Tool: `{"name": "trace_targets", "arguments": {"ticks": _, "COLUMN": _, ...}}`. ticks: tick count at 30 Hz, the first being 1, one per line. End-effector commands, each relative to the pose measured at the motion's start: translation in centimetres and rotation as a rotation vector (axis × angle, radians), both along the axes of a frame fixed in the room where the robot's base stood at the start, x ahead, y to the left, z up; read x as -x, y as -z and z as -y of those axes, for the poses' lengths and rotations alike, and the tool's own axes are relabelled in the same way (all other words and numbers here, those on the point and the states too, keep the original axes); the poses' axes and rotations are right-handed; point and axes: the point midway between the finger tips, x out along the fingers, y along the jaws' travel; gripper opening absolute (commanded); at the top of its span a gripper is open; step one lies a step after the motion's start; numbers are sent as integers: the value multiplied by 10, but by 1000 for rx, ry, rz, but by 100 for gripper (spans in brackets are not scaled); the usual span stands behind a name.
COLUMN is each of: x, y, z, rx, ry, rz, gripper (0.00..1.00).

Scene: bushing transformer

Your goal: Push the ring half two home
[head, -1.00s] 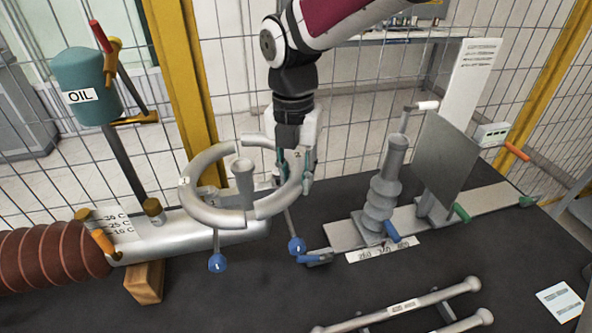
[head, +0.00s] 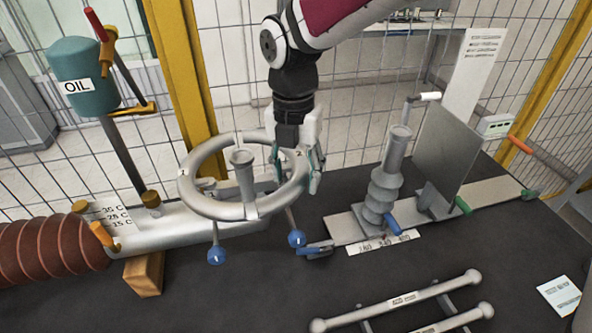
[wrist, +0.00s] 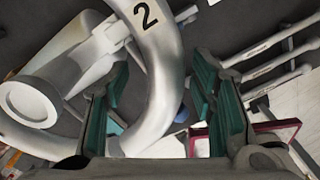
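Ring half two (head: 281,198), a grey arc marked 2, forms the right side of a ring around a grey flared post (head: 243,174). Ring half one (head: 196,199), marked 1, forms the left side. Their front ends meet closely near the post; I cannot tell whether the joint is fully closed. My gripper (head: 298,172) is at the right side of half two, near its number. In the wrist view, half two (wrist: 162,75) passes between the teal-padded fingers of my gripper (wrist: 160,82), with visible space on both sides. Part of the ring is hidden behind my gripper.
Two blue-knobbed rods (head: 216,256) hang below the ring. A ribbed grey bushing (head: 384,190) and an upright grey plate (head: 445,150) stand to the right on a rail. Grey bars (head: 400,300) lie in front. A teal oil tank (head: 85,77) stands at left. Wire fencing closes the back.

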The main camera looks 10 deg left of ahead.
Motion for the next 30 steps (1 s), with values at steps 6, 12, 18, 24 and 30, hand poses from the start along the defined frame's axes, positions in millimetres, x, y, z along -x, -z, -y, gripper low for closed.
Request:
{"name": "trace_targets", "arguments": {"ticks": 6, "x": 0, "y": -2, "z": 0, "rx": 0, "ry": 0, "rz": 0, "gripper": 51}}
{"name": "trace_targets", "arguments": {"ticks": 12, "x": -1, "y": -26, "z": -1, "rx": -2, "ry": 2, "rz": 3, "gripper": 51}}
{"name": "trace_targets", "arguments": {"ticks": 18, "x": -1, "y": -68, "z": -2, "rx": -3, "ry": 1, "rz": 4, "gripper": 51}}
{"name": "trace_targets", "arguments": {"ticks": 24, "x": -1, "y": -101, "z": -3, "rx": -1, "ry": 1, "rz": 2, "gripper": 51}}
{"name": "trace_targets", "arguments": {"ticks": 30, "x": -1, "y": -118, "z": -3, "rx": -1, "ry": 1, "rz": 1, "gripper": 51}}
